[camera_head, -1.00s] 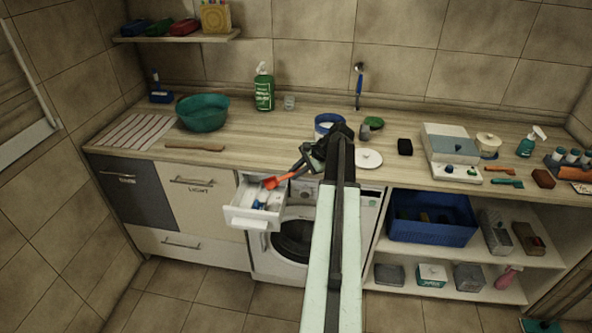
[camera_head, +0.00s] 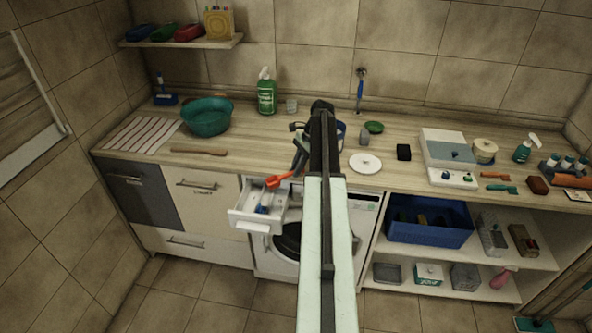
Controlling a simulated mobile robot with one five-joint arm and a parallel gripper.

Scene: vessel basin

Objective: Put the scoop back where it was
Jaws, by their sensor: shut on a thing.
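The orange-red scoop (camera_head: 279,180) shows above the back right part of the open white drawer (camera_head: 258,221). My gripper (camera_head: 296,161) is shut on the scoop, at the counter's front edge. My arm hides part of the gripper, so the exact grip is hard to see. The drawer stands pulled out at the upper left of the washing machine (camera_head: 286,262). A small blue thing (camera_head: 262,209) lies in the drawer. I cannot tell whether the scoop touches the drawer.
A wooden stick (camera_head: 199,152) and a teal basin (camera_head: 207,118) are left. A blue-white container (camera_head: 341,132) is partly hidden behind my arm.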

